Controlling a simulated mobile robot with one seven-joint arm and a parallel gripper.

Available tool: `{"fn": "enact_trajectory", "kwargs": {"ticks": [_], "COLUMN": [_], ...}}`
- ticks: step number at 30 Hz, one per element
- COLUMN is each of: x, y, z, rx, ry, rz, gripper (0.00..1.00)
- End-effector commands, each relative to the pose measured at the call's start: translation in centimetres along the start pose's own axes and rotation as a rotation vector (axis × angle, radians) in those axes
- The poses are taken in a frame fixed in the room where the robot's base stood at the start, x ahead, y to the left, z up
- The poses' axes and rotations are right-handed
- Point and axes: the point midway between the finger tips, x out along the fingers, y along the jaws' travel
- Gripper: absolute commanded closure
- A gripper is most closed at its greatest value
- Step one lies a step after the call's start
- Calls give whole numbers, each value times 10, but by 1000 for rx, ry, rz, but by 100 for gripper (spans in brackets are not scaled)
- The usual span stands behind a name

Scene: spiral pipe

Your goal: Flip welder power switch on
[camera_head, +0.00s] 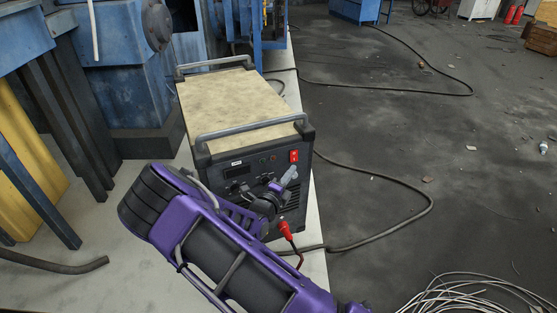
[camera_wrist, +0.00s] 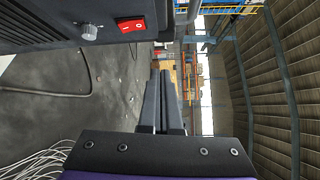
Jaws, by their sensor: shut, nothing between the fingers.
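The welder (camera_head: 222,105) is a dark box with a worn beige top and grey handles. Its red power switch (camera_head: 294,156) is at the upper right of the front panel. The switch also shows in the wrist view (camera_wrist: 131,24), near the top, with white marks; I cannot tell which way it is set. My gripper (camera_head: 291,172) is in front of the panel, just below the switch in the head view. In the wrist view its fingers (camera_wrist: 160,75) are together and empty, apart from the switch. My purple arm hides part of the lower panel.
A grey knob (camera_wrist: 88,31) is beside the switch in the wrist view. A red plug (camera_head: 285,229) with a cable is low on the panel. A black cable (camera_head: 405,183) loops over the floor at right. Blue machinery (camera_head: 120,90) stands close at left. Coiled wire (camera_head: 470,297) lies at lower right.

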Motion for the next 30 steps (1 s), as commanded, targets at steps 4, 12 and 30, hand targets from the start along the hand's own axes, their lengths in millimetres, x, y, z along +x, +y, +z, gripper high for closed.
{"fn": "enact_trajectory", "kwargs": {"ticks": [4,12,30], "x": [-13,-16,54], "y": [43,53,58], "z": [-20,-23,-20], "rx": [-203,-250,-243], "ry": [-48,-62,-59], "rz": [45,56,54], "gripper": [100,100,100]}}
